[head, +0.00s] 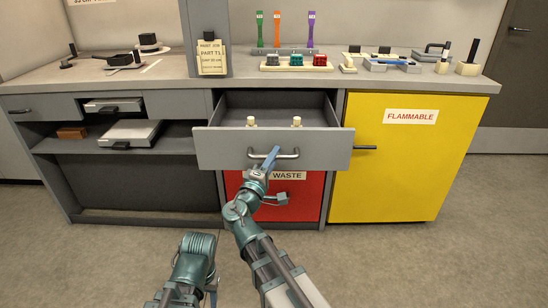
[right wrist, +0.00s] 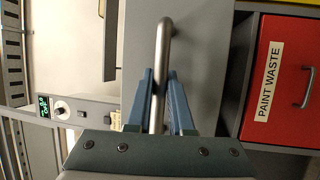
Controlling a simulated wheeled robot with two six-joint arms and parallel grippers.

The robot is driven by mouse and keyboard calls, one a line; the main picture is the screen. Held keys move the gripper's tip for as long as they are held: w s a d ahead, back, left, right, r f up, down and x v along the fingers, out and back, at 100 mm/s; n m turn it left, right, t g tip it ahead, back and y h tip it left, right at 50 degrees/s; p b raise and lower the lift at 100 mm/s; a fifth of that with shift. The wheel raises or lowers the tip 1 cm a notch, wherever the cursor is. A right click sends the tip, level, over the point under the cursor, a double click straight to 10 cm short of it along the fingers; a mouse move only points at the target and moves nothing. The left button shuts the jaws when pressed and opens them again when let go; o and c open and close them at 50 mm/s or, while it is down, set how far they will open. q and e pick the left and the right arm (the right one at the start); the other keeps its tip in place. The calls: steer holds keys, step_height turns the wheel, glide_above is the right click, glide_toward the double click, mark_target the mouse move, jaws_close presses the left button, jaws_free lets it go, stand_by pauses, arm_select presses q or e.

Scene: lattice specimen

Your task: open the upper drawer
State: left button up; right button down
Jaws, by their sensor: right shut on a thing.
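The upper drawer (head: 205,147) is a grey drawer in the middle of the bench, pulled out so that its inside shows. Two small pale-topped items (head: 251,121) stand inside it near the front. Its bar handle (head: 288,154) is metal and sits at the centre of the drawer front. My right gripper (head: 270,156) is shut on the handle. In the right wrist view the blue fingers (right wrist: 158,90) lie on both sides of the handle bar (right wrist: 164,45). My left gripper is not clearly in view; part of my other arm shows at the bottom.
A red waste door (head: 300,205) is below the drawer, and a yellow flammable cabinet (head: 400,165) stands to the right. The worktop (head: 240,78) carries a rack with colored tools and several small items. Open floor lies in front.

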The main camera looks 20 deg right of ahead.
arm_select(q)
steer(key=shift+s, duration=0.1)
arm_select(e)
steer(key=shift+s, duration=0.1)
steer(key=c, duration=0.8)
jaws_free()
arm_select(q)
steer(key=shift+a, duration=0.1)
arm_select(e)
steer(key=shift+s, duration=0.1)
